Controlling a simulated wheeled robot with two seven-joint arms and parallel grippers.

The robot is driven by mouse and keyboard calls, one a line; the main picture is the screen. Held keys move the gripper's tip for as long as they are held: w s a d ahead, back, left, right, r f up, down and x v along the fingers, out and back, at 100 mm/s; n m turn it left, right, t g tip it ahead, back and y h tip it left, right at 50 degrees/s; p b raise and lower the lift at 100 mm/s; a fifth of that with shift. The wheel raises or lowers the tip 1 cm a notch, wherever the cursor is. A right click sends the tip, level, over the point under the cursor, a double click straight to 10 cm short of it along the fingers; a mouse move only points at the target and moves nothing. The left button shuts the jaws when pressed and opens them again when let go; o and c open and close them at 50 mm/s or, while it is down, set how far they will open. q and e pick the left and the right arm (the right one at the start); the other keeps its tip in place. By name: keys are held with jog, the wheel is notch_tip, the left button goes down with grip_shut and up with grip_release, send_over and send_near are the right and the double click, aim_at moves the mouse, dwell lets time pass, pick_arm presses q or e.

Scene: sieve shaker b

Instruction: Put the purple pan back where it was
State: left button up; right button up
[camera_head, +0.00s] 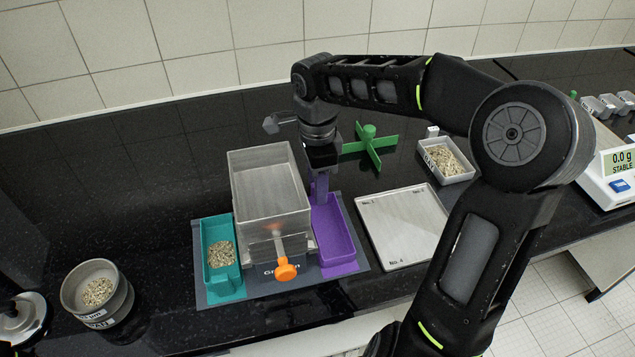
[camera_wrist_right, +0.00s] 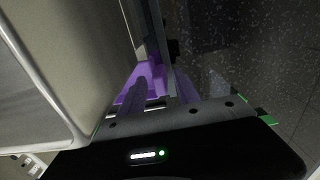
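The purple pan (camera_head: 337,238) lies level on the grey mat (camera_head: 310,285), against the right side of the clear-walled box of the sieve shaker (camera_head: 268,190). My right gripper (camera_head: 320,190) points down at the pan's back end. In the right wrist view, its two fingers (camera_wrist_right: 160,85) stand apart, with part of the purple pan (camera_wrist_right: 152,72) showing between and beyond them. I cannot tell whether they press on it. The teal pan (camera_head: 218,258), with grains in it, lies on the left of the shaker. My left gripper is not in view.
An orange knob (camera_head: 286,270) sticks out at the shaker's front. A green cross-shaped piece (camera_head: 371,146) stands behind right. A flat grey plate (camera_head: 403,226), a grain tray (camera_head: 446,161) and a balance (camera_head: 615,172) are to the right. A grain bowl (camera_head: 98,292) stands at left.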

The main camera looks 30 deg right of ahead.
jog(key=shift+r+p, duration=0.35)
jog(key=shift+r, duration=0.1)
notch_tip(320, 180, up, 6)
jog(key=shift+w, duration=0.1)
notch_tip(320, 180, up, 6)
jog(key=p, duration=0.4)
